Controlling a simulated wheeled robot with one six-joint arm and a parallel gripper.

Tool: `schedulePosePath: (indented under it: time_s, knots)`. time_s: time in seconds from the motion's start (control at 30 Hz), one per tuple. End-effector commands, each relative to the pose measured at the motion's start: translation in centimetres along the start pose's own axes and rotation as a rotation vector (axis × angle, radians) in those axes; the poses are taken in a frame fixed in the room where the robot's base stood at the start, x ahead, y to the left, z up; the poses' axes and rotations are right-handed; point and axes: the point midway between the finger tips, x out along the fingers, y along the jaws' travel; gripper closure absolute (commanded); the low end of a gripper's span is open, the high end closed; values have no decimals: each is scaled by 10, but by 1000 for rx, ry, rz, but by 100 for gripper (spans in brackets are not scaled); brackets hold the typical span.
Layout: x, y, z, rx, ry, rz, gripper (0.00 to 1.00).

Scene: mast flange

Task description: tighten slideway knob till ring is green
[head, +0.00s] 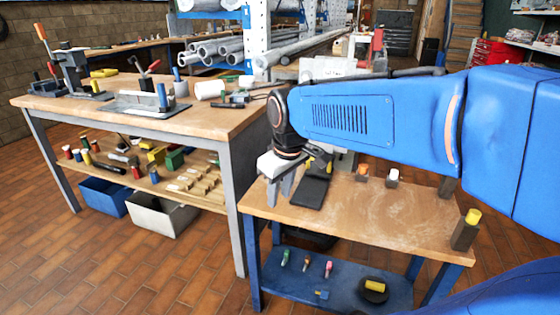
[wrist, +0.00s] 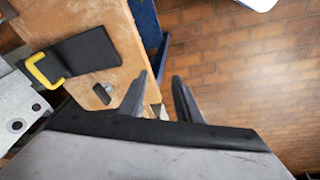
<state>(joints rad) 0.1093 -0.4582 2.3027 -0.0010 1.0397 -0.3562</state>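My gripper (head: 279,192) points down over the left end of the small wooden table, and its two fingers stand apart with nothing visible between them. In the wrist view the gripper (wrist: 160,76) is also open, near the wooden table edge. A black plate (head: 311,192) lies right beside the gripper, with a yellow handle (head: 320,162) at its far end. The plate (wrist: 88,54) and handle (wrist: 44,70) also show in the wrist view. A small dark piece (wrist: 102,94) lies close to the left finger. I cannot tell which part is the slideway knob. No green ring is discernible.
On the small table (head: 390,220) stand an orange-topped piece (head: 362,173), a white-topped piece (head: 392,178) and a yellow-topped dark post (head: 465,231). Its blue lower shelf (head: 335,286) holds small parts. A larger workbench (head: 215,122) with tools stands at left. The table's middle is clear.

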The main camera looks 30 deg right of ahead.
Motion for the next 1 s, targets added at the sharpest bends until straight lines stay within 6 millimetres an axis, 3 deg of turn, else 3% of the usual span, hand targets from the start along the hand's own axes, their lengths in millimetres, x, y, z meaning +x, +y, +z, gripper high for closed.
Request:
schedulePosePath:
  time_s: [0.27,0.6,0.8,1.0]
  knots:
    - [17,49,-56,-150,-87,-29,69]
    - [56,115,-114,-321,-175,-90,69]
    - [78,147,-134,-398,-206,-126,69]
    - [88,159,-141,-428,-218,-141,69]
